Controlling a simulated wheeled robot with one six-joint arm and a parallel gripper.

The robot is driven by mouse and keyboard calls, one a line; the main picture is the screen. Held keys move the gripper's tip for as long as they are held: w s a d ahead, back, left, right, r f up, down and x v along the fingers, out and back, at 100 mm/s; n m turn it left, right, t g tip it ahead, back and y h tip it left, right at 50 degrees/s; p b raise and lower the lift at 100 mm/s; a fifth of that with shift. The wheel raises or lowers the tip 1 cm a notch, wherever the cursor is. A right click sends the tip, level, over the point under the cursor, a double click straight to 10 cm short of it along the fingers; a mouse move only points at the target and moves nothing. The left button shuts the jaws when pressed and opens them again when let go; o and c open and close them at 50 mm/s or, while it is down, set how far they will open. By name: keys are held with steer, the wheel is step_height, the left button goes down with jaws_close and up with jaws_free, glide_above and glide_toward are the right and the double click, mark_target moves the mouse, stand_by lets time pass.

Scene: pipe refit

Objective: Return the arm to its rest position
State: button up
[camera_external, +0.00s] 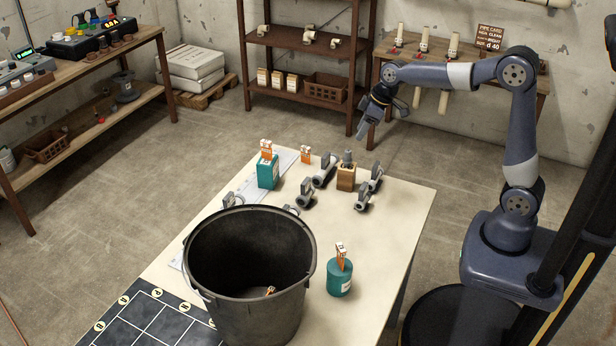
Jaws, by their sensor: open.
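My gripper (364,132) is open and empty. It hangs in the air above the far right end of the pale work table (405,225), pointing down and to the left. My arm (440,75) is raised and bent, reaching left from its base at the right. Grey pipe fittings (323,170) lie on the table below my gripper, apart from it. A wooden block with a grey piece (346,178) stands among them.
A large black bucket (215,300) stands at the table's near side. A teal square container (268,172) and a teal round container (340,278) hold orange-and-white tags. A dark gridded mat (150,318) lies at the near left. Shelves (305,40) and a side bench (450,60) line the back wall.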

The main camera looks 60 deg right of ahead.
mark_target(347, 151)
steer(key=x, duration=0.8)
steer(key=shift+w+a+f, duration=0.1)
steer(key=shift+f, duration=0.25)
steer(key=shift+w+r, duration=0.15)
steer(key=shift+r, duration=1.65)
